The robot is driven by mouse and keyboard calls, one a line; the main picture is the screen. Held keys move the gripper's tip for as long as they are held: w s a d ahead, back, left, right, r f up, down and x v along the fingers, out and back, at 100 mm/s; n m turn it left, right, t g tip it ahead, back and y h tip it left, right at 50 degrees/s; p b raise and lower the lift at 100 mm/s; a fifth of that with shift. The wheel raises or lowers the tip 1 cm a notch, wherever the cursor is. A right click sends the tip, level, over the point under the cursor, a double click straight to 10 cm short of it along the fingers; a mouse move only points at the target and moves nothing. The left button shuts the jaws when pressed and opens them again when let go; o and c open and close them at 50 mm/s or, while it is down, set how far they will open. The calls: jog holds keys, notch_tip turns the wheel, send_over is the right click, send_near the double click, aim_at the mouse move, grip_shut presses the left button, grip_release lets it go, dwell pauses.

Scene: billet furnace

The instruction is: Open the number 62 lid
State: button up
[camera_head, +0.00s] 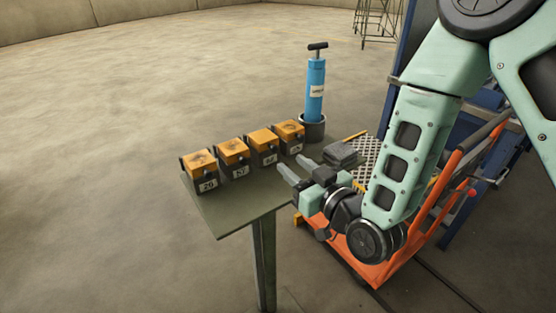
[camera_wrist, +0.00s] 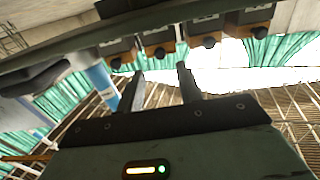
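Four orange-topped dark boxes stand in a row on a small table, each with a number plate. The plate on the third box from the left (camera_head: 263,145) may read 62, but it is too small to be sure. The other boxes are the far left one (camera_head: 199,168), the second (camera_head: 233,155) and the far right one (camera_head: 290,135). All the orange lids look closed. My gripper (camera_head: 290,163) is open and empty, just in front of the two right boxes and apart from them. In the wrist view my gripper (camera_wrist: 160,70) points at the row, which appears upside down.
A blue cylinder with a black T-handle (camera_head: 316,90) stands in a dark holder at the table's right end. Dark grey blocks (camera_head: 341,154) lie beside my gripper. An orange cart (camera_head: 380,272) is at the right. The table's (camera_head: 232,212) front left part is bare.

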aim_at(275, 149)
jog(key=p+x, duration=0.1)
jog(key=x, duration=0.6)
jog(key=shift+r, duration=0.1)
jog(key=shift+p, duration=0.3)
grip_shut()
